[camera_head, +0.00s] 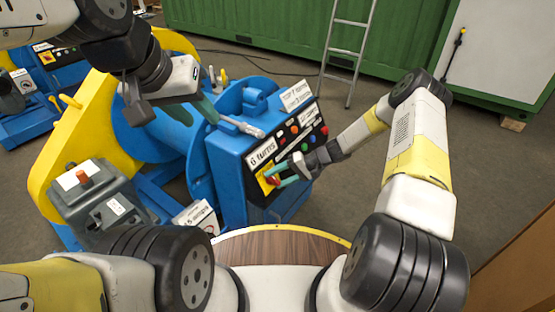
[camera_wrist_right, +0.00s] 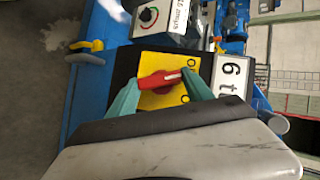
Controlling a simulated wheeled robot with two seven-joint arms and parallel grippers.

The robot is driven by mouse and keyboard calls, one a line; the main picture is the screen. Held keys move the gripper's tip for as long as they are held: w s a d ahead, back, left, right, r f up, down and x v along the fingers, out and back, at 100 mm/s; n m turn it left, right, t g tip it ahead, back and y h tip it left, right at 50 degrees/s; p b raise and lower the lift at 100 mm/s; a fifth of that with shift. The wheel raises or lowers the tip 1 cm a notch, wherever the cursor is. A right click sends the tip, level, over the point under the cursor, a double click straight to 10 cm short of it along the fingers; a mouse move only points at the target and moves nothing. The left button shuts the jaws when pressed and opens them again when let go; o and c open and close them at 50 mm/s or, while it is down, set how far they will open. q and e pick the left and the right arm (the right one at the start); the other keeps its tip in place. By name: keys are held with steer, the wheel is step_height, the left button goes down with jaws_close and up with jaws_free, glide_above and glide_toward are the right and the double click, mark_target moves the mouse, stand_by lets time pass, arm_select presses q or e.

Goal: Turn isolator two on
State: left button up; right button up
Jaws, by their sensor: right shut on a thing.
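A red rotary isolator knob (camera_wrist_right: 160,79) sits on a yellow plate (camera_wrist_right: 158,63) on the blue machine's control box. It also shows in the head view (camera_head: 272,180). My right gripper (camera_wrist_right: 159,88) is shut on the knob, one teal finger at each end of it. In the wrist view the knob lies nearly level, its white mark toward the right end. Lettering on the plate is partly hidden by the fingers. My left gripper (camera_head: 192,108) hangs above the blue machine, its teal fingers apart and nothing seen between them.
The control box (camera_head: 235,150) carries a "6 turns" label (camera_head: 262,153) and several coloured buttons. A yellow chain guard (camera_head: 75,140) stands left. Another blue machine (camera_head: 70,75) stands behind left. A ladder (camera_head: 347,50) leans on a green container (camera_head: 270,30). Floor right of the box is clear.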

steer(key=m+y, duration=0.1)
steer(key=m, duration=0.1)
steer(key=m+y, duration=0.1)
steer(key=m, duration=0.1)
steer(key=m+t+y, duration=0.1)
steer(key=m, duration=0.1)
steer(key=shift+d+f, duration=0.2)
steer(key=shift+f, duration=0.15)
steer(key=m+t+y, duration=0.1)
steer(key=m, duration=0.2)
steer(key=m+t+y, duration=0.1)
steer(key=m+t, duration=0.1)
steer(key=m, duration=0.2)
steer(key=shift+s+f, duration=0.15)
steer(key=shift+s, duration=0.05)
steer(key=shift+m+y, duration=0.3)
steer(key=o, duration=1.4)
steer(key=shift+c, duration=0.2)
steer(key=v, duration=0.7)
steer(key=shift+s+d, duration=0.2)
steer(key=shift+d, duration=0.15)
